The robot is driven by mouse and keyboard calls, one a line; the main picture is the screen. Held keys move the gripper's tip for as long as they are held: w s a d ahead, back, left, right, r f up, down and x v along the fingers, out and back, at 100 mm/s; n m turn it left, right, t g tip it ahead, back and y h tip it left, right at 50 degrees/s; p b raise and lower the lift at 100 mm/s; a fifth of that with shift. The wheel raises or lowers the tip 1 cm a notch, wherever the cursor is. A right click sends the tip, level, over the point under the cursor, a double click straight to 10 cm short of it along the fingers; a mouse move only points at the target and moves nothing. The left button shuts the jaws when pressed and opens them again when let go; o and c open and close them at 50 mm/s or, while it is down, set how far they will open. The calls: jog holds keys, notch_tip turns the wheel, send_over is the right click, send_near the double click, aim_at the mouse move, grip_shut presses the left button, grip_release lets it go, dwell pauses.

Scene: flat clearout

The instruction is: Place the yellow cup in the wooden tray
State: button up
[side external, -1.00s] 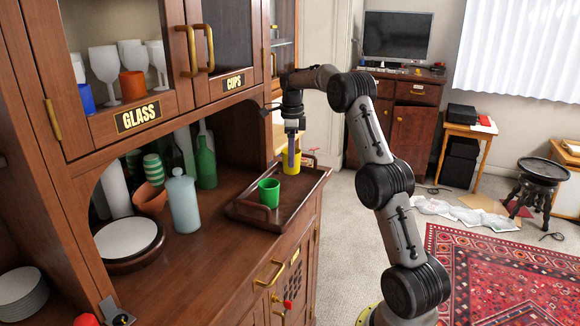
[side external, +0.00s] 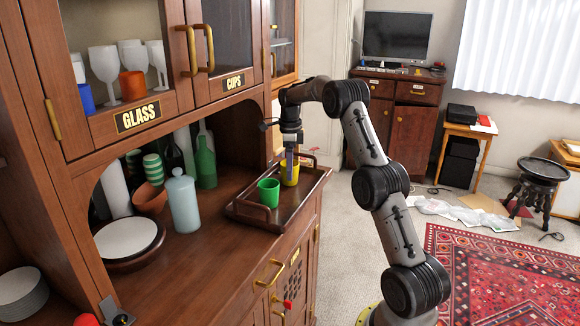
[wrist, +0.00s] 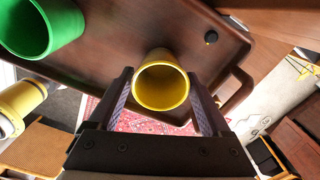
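The yellow cup (side external: 290,177) is upright, low inside the far part of the wooden tray (side external: 281,215). Whether its base touches the tray floor I cannot tell. My gripper (side external: 289,172) points down at the cup. In the wrist view my gripper (wrist: 161,75) has one finger on each side of the yellow cup (wrist: 161,88), close against it, and appears shut on it. The wooden tray (wrist: 110,60) also shows there, and the cup looks empty.
A green cup (side external: 268,191) stands in the near part of the tray, apart from the yellow cup; it also shows in the wrist view (wrist: 38,28). A pale lidded jar (side external: 184,205) and a green bottle (side external: 205,163) stand to the left. Cabinet doors (side external: 222,45) rise above the counter.

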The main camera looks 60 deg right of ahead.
jog(key=shift+o, duration=0.7)
notch_tip(320, 180, up, 12)
jog(key=s+a+r+n+t, duration=0.1)
jog(key=a+r+n, duration=0.25)
jog(key=a, duration=0.25)
jog(key=a+r+n, duration=0.3)
jog(key=a+n, duration=0.1)
jog(key=a, duration=0.3)
jog(key=s+a+n+t, duration=0.3)
jog(key=s+a+n, duration=1.1)
jog(key=a, duration=0.4)
jog(key=s+a+f+n+t, duration=0.1)
jog(key=s+a+f+n, duration=0.4)
jog(key=s+f+n, duration=0.3)
jog(key=shift+s+a+f+n+t, duration=0.3)
jog(key=shift+s+n, duration=0.65)
